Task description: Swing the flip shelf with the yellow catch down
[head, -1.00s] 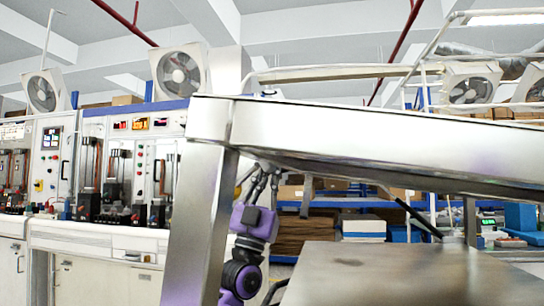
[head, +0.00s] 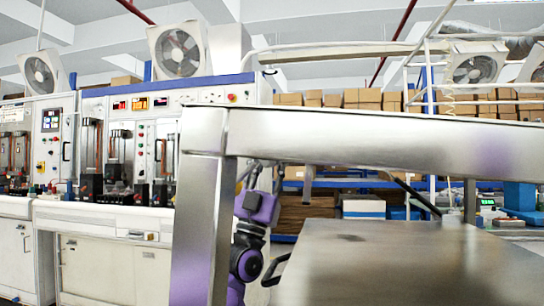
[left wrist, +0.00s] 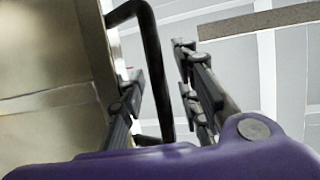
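A brushed-metal shelf (head: 380,140) spans the head view nearly level, seen edge-on. A post at its left end and a lower metal plate (head: 400,260) are also close to me. I cannot tell which panel flips. A small yellow part, possibly the catch (head: 240,186), shows beside the post. My purple left gripper (head: 262,168) points upward behind the shelf's front edge, which partly hides its fingers. In the left wrist view its fingers (left wrist: 160,85) are apart, with one leg of a black handle (left wrist: 152,45) between them. A metal panel (left wrist: 50,60) lies left of the handle. My right gripper is not visible.
Another black handle (head: 276,268) sits at the lower plate's left edge. A dark rod (head: 416,195) slants between shelf and plate. White test cabinets (head: 110,265) stand at left, and racks with cardboard boxes (head: 375,98) stand behind.

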